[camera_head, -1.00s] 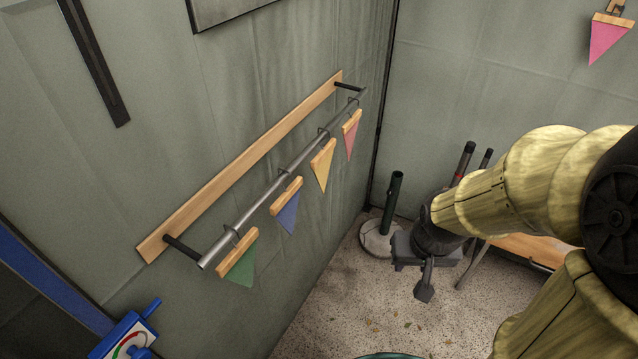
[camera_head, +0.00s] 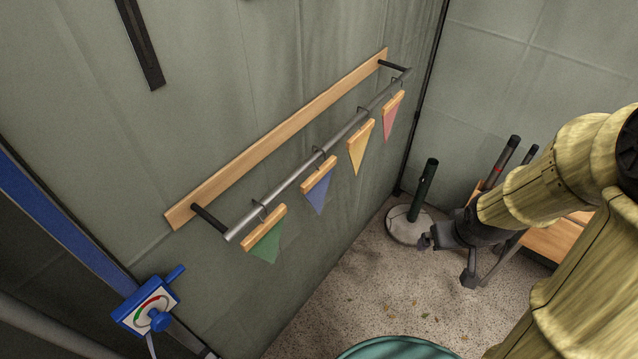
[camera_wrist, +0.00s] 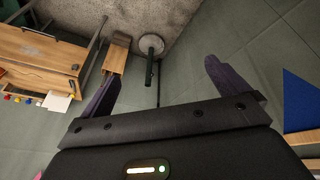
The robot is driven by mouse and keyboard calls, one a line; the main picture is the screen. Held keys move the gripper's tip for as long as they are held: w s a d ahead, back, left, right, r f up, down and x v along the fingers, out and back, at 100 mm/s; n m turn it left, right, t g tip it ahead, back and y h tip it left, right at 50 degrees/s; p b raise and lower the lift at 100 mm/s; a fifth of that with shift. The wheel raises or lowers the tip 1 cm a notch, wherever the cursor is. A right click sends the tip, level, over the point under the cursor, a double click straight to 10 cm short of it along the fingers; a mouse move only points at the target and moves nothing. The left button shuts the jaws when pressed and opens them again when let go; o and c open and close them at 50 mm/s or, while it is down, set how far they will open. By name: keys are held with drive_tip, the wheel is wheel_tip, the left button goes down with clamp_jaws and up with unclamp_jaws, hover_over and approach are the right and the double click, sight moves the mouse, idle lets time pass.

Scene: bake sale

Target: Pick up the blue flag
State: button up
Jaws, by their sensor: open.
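The blue flag (camera_head: 319,193) is a small triangle under a wooden bar, point down. It hangs from a grey metal rail (camera_head: 296,173) on the left wall, between a green flag (camera_head: 267,243) and a yellow flag (camera_head: 361,150). A blue triangle with a wooden edge, apparently the same flag, shows at the right edge of the wrist view (camera_wrist: 301,105). My gripper (camera_head: 447,262) is open and empty, right of the rail and apart from the flags. Its two dark purple fingers spread apart in the wrist view (camera_wrist: 160,78).
A pink flag (camera_head: 392,116) hangs at the rail's far end. A dark post on a round base (camera_head: 408,225) stands in the corner near my gripper. A wooden bench (camera_head: 555,238) is behind my arm. A blue dial device (camera_head: 148,307) is at lower left.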

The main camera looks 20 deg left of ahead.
drive_tip(key=w+a+f+n+t+y, duration=0.1)
drive_tip(key=w+a+f+n+y, duration=0.15)
drive_tip(key=w+f+n, duration=0.2)
drive_tip(key=n+t+y+b, duration=0.25)
drive_tip(key=n+y, duration=0.35)
drive_tip(key=y, duration=0.8)
approach(321, 191)
drive_tip(key=shift+g, duration=0.45)
drive_tip(key=v, duration=0.5)
drive_tip(key=shift+w+d+b, duration=0.15)
drive_tip(key=shift+d+b, duration=0.1)
drive_tip(key=shift+b, duration=0.05)
drive_tip(key=p+x, duration=0.3)
drive_tip(key=x, duration=0.9)
drive_tip(key=shift+w+a, duration=0.1)
drive_tip(key=shift+r, duration=0.1)
